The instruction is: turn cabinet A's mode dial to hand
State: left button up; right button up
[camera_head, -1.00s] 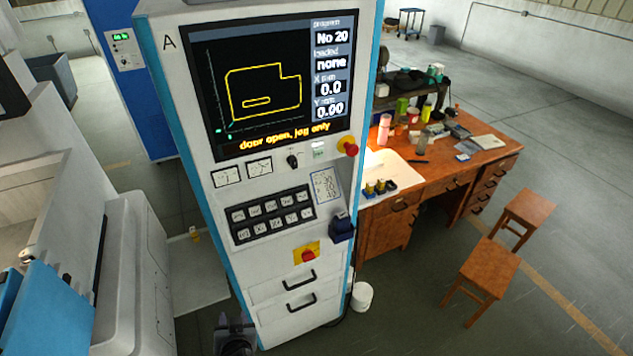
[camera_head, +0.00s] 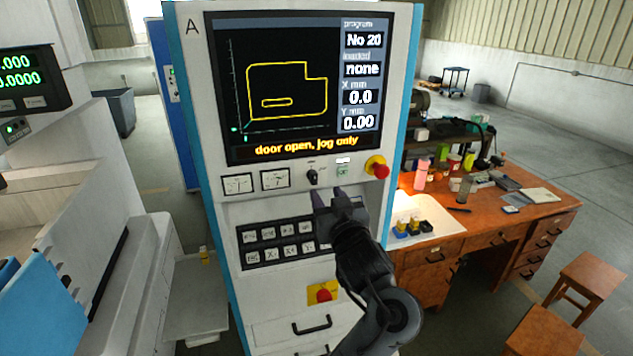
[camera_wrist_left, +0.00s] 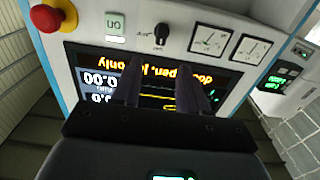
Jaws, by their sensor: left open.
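Cabinet A (camera_head: 207,130) is a white upright cabinet with blue edges and a screen reading "door open, jog only". Its mode dial (camera_head: 312,177) is a small black knob below the screen, between a gauge and a small lit panel. The dial also shows in the left wrist view (camera_wrist_left: 160,34), where the panel appears upside down. The small labels around it are too small to read surely. My left gripper (camera_head: 334,192) is open and empty, just below and right of the dial in the head view. In the left wrist view its fingers (camera_wrist_left: 159,66) point toward the dial, apart from it. My right gripper is not in view.
A red emergency button (camera_head: 377,167) on a yellow base sits right of the dial. Two gauges (camera_head: 275,180) are to the left. A black key block (camera_head: 272,257) and a red-and-yellow switch (camera_head: 323,294) are below. A cluttered wooden desk (camera_head: 480,232) stands at right.

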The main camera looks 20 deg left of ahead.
aim_at(315, 174)
pick_arm(q)
jog(key=p+x, duration=0.1)
jog(key=x, duration=0.8)
jog(key=shift+w+a+f, duration=0.1)
jog(key=shift+w+a, duration=0.15)
jog(key=shift+c, duration=0.2)
grip_shut()
jog(key=shift+r+m+p, duration=0.2)
jog(key=shift+m+p, duration=0.1)
jog(key=shift+p, duration=0.6)
jog(key=m+p, duration=0.3)
jog(key=p, duration=0.1)
jog(key=m+p, duration=0.3)
jog(key=p, duration=0.1)
jog(key=d+m+p, duration=0.1)
jog(key=m+p, duration=0.3)
jog(key=p, duration=0.1)
jog(key=shift+w+f, duration=0.15)
jog(key=shift+w, duration=0.15)
jog(key=shift+f+m+p, duration=0.2)
jog(key=shift+m+p, duration=0.7)
jog(key=shift+m, duration=0.1)
jog(key=shift+f+m+p, duration=0.15)
jog(key=shift+m+p, duration=0.2)
jog(key=shift+m, duration=0.25)
